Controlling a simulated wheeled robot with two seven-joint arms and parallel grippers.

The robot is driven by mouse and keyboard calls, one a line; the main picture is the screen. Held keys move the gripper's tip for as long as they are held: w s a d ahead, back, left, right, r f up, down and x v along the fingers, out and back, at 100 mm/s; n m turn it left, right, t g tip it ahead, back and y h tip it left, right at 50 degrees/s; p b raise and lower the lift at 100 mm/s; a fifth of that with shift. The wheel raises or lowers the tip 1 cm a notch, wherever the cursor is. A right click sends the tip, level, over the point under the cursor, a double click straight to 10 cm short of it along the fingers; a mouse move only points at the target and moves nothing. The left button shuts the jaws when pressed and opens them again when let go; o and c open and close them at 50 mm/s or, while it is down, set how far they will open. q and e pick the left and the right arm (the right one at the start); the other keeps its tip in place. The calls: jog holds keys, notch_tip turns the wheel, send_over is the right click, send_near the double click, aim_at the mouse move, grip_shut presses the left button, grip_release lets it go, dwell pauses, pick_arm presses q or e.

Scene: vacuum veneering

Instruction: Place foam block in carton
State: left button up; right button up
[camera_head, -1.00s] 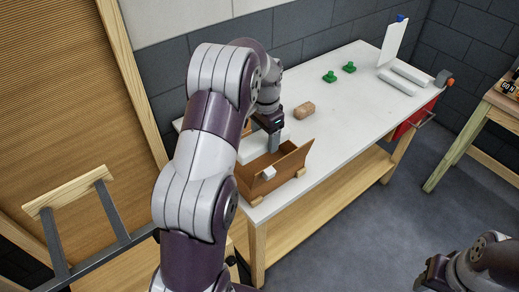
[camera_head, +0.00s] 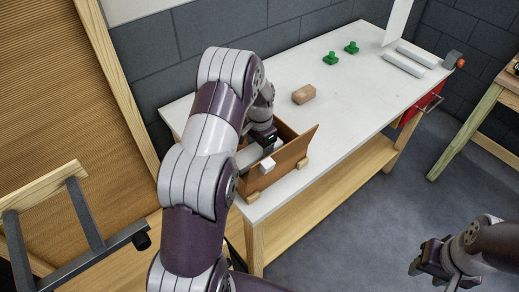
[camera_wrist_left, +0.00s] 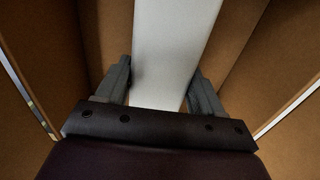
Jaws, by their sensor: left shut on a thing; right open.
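The brown open carton (camera_head: 292,156) stands at the near left end of the white table, its flaps spread. My left gripper (camera_head: 264,140) is down at the carton's opening, shut on the white foam block (camera_head: 247,156). In the left wrist view the foam block (camera_wrist_left: 167,50) runs as a long pale strip between the two fingers (camera_wrist_left: 160,90), with brown carton walls on both sides. Whether it touches the carton's bottom is hidden. A small white piece (camera_head: 267,164) shows at the carton's near side. My right gripper (camera_head: 430,262) is open and empty, low at the right, away from the table.
A brown block (camera_head: 304,94) lies on the table (camera_head: 345,100) behind the carton. Two green pieces (camera_head: 330,58) and grey bars (camera_head: 404,65) lie farther back. The table's middle is clear.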

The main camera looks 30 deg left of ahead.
pick_arm(q)
jog(key=shift+f, duration=0.55)
jog(key=shift+w+f, duration=0.1)
jog(key=shift+f, duration=0.15)
jog(key=o, duration=1)
jog(key=shift+r, duration=0.1)
notch_tip(320, 180, up, 12)
jog(key=shift+r, duration=0.15)
